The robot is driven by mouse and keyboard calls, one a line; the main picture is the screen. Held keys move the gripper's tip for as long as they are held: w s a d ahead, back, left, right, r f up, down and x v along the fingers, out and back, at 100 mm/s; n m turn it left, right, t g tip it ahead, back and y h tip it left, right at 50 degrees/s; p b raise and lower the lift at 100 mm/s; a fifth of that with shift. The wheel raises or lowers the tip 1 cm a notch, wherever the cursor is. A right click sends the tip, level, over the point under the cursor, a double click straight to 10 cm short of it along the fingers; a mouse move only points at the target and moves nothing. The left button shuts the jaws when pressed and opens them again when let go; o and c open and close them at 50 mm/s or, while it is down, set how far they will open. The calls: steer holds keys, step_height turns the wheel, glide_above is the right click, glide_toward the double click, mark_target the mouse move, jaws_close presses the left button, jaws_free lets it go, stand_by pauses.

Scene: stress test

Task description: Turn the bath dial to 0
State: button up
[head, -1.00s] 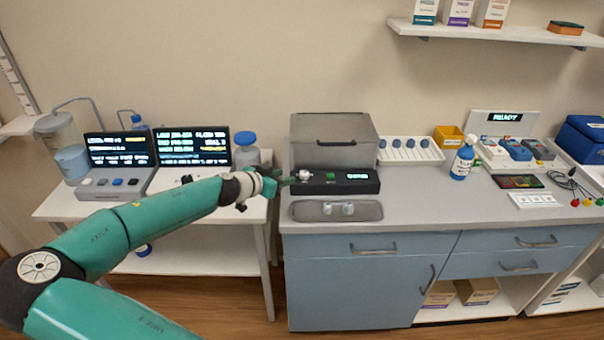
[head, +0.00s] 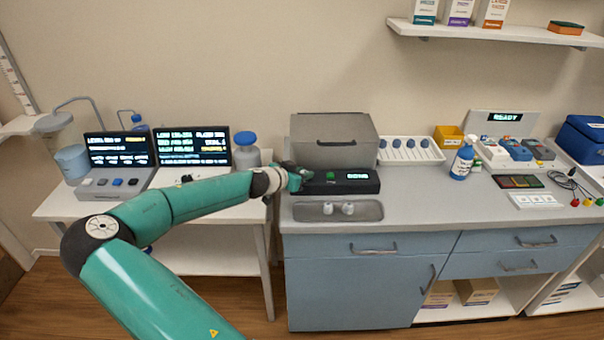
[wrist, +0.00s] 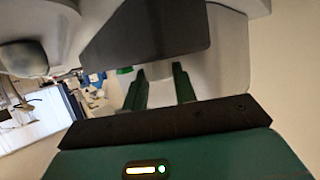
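The bath is a grey lidded box (head: 333,143) on the counter, with a black control panel (head: 345,187) along its front. The panel bears a green button (head: 331,175) and a lit display (head: 357,176), too small to read surely. My gripper (head: 305,178) is at the panel's left end in the head view and hides the white dial there. In the wrist view, the two green fingers of my gripper (wrist: 160,85) stand apart, with a pale surface behind the gap. A dark slab (wrist: 150,32) shows beyond them. I cannot make out the dial or any contact.
A grey tray (head: 372,211) with two small white knobs lies in front of the panel. A white rack (head: 410,149), a blue-labelled bottle (head: 463,158) and a yellow bin (head: 447,136) stand to the right. Two lit screens (head: 192,148) stand on the left table. The counter's middle is mostly clear.

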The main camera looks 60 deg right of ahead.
steer(key=c, duration=0.3)
steer(key=shift+c, duration=0.2)
steer(key=shift+s+n+t, duration=0.1)
steer(key=shift+n+t, duration=0.2)
steer(key=n+t, duration=0.1)
steer(key=t, duration=0.1)
steer(key=n+t, duration=0.3)
steer(key=shift+s+r+n+t, duration=0.15)
steer(key=shift+s+n+t, duration=0.2)
steer(key=shift+n+t, duration=0.05)
steer(key=n+t, duration=0.2)
steer(key=n+t+y, duration=0.1)
steer(key=n+t, duration=0.1)
steer(key=shift+s+d, duration=0.15)
steer(key=shift+n+t+y, duration=1.8)
steer(key=shift+n+t, duration=0.1)
steer(key=shift+n, duration=0.1)
